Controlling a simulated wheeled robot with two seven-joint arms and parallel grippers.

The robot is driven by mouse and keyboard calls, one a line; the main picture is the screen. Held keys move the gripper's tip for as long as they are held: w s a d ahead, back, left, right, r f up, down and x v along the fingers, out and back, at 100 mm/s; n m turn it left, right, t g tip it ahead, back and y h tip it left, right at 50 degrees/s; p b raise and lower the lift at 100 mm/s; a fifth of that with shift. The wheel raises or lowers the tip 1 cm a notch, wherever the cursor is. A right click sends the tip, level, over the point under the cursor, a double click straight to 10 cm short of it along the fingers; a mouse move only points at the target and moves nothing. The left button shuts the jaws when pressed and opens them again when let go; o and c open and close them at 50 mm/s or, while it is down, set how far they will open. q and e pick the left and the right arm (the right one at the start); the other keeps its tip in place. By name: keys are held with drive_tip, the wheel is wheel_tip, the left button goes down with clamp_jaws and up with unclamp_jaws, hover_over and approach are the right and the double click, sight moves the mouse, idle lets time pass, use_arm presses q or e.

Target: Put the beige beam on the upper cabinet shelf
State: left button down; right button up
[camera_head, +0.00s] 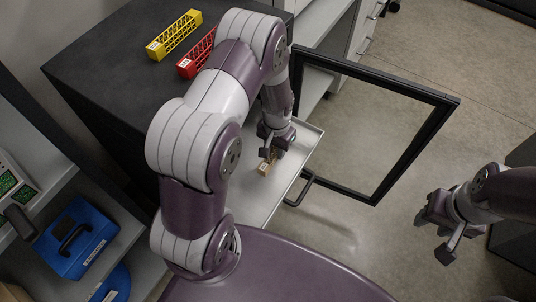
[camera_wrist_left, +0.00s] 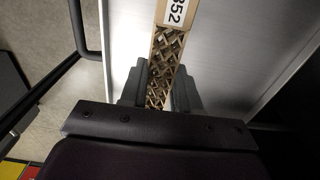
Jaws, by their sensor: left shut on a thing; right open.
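The beige lattice beam (camera_head: 265,168) has a white label and shows just below my left gripper (camera_head: 275,146). In the left wrist view the beam (camera_wrist_left: 165,70) runs between the two fingers of my left gripper (camera_wrist_left: 160,92), which is shut on it; the label reads "352". Behind the beam is a pale shelf or tray (camera_head: 255,206) jutting from the dark cabinet (camera_head: 95,62); I cannot tell whether the beam touches it. My left arm hides much of the cabinet front and its inside. My right gripper (camera_head: 442,226) is open and empty, above the floor at the right.
A glass door with a black frame (camera_head: 418,92) stands open to the right of the pale shelf. A yellow beam (camera_head: 174,36) and a red beam (camera_head: 196,56) lie on the cabinet top. A blue box (camera_head: 76,240) stands on the lower-left shelf. The floor between door and right arm is clear.

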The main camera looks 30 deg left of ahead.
sight(271, 154)
use_arm(q)
drive_tip(key=shift+w+a+f, duration=0.1)
drive_tip(key=shift+a+f, duration=0.35)
drive_tip(key=shift+a, duration=0.2)
drive_tip(key=shift+a+f, duration=0.2)
drive_tip(key=shift+f, duration=0.15)
wheel_tip(271, 154, down, 3)
drive_tip(key=shift+f, duration=0.3)
drive_tip(key=shift+f+b, duration=0.15)
drive_tip(key=shift+b, duration=0.2)
drive_tip(key=c, duration=0.8)
unclamp_jaws()
